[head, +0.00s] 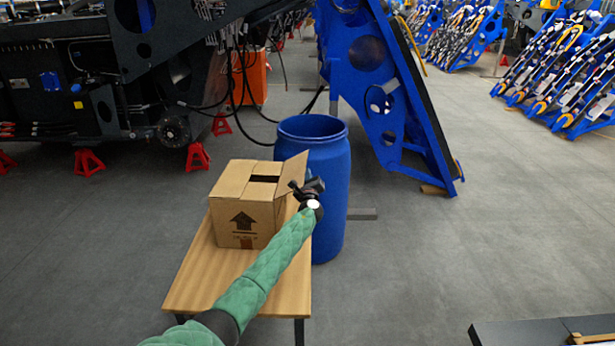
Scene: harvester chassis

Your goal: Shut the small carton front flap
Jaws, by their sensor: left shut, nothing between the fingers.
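The small cardboard carton (240,215) stands upright on a small wooden table, with a dark arrow printed on the side facing me. Its top panels (250,170) lie mostly flat, with a dark strip or gap between them. One flap (291,168) stands open at the carton's right edge, tilted up and outward. My left gripper (295,187) is shut and empty, just right of the carton, by the lower outer part of that flap. I cannot tell whether it touches the flap. My right gripper is not in view.
A tall open blue barrel (330,200) stands right behind my left gripper. The wooden table (190,285) has bare room in front of the carton. A blue frame (400,110) and dark machinery with red stands (198,158) are further back.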

